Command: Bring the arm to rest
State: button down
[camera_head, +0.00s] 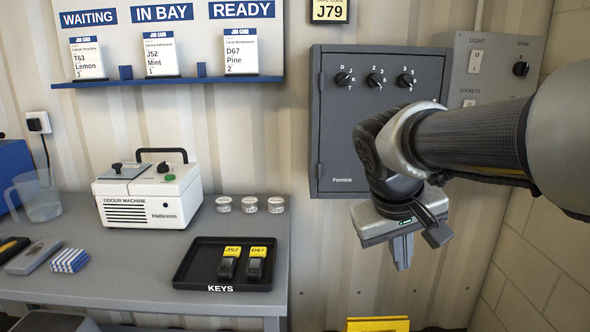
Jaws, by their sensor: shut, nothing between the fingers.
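My arm reaches in from the right edge. My gripper (408,258) hangs from it with the fingers pointing down. It is shut and empty, in front of the wall below the grey key cabinet (330,130). It is to the right of the grey table (150,268) and touches nothing that I can see. Part of the cabinet's lower right is hidden behind my wrist.
The black KEYS tray (187,275) with two yellow-tagged keys lies at the table's front right. The odour machine (150,200), three small tins (249,204) and a clear jug (40,200) stand behind. A yellow object (378,324) shows at the bottom.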

jog(key=s+a+f+m+t+y, duration=0.1)
jog(key=s+a+f+t+y, duration=0.2)
jog(key=s, duration=1)
notch_tip(320, 180, up, 24)
jog(key=a+g+p, duration=0.1)
jog(key=p, duration=2.3)
jog(key=shift+s+a, duration=0.15)
jog(key=shift+f, duration=0.1)
